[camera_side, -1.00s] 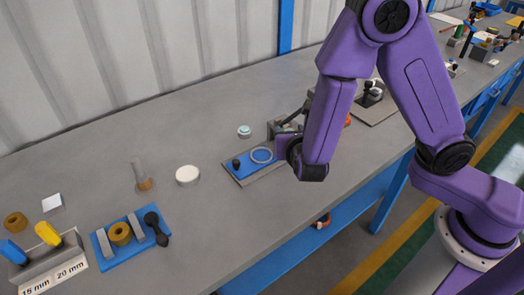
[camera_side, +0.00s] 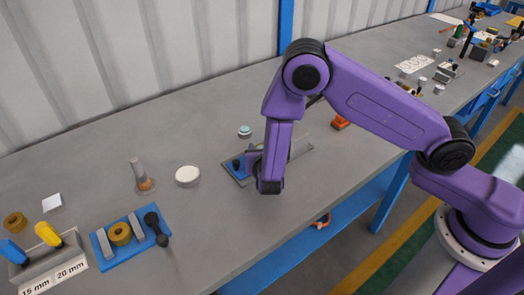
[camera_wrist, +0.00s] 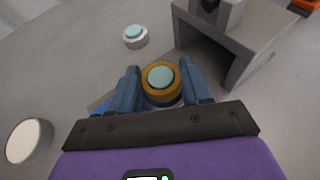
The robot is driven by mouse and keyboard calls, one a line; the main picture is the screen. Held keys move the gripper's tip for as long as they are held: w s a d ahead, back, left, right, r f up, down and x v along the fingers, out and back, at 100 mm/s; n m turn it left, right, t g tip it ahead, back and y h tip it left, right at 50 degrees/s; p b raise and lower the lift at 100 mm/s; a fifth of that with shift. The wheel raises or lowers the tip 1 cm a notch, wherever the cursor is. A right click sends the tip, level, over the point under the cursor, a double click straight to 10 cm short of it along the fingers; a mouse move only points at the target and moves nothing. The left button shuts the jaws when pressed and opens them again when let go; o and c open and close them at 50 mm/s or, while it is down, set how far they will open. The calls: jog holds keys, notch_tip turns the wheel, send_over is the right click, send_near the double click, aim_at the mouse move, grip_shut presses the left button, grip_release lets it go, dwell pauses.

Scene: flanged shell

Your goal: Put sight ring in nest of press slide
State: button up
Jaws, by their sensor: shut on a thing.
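In the wrist view my gripper (camera_wrist: 160,82) is shut on a brass-coloured ring with a pale teal centre, which I take as the sight ring (camera_wrist: 149,95). One finger is on each side of it. The blue press slide (camera_side: 236,169) shows in the side view at the left of my wrist, with a dark knob on it. In the wrist view only a blue bit of it (camera_wrist: 101,107) shows behind the left finger. The ring is over the slide; its nest is mostly hidden, and I cannot tell whether the ring touches it. My wrist hides the fingers in the side view.
A grey press frame (camera_wrist: 238,50) stands close to the right finger in the wrist view. A small teal-topped disc (camera_side: 244,131) sits behind the slide. A white round piece (camera_side: 187,175) and a blue fixture (camera_side: 130,239) lie to the left.

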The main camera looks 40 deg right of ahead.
jog(key=shift+f, duration=0.45)
jog(key=o, duration=1.2)
jog(key=shift+f, duration=0.2)
jog(key=shift+s, duration=0.1)
jog(key=shift+r, duration=0.25)
jog(key=v, duration=1.2)
jog(key=shift+r, duration=0.2)
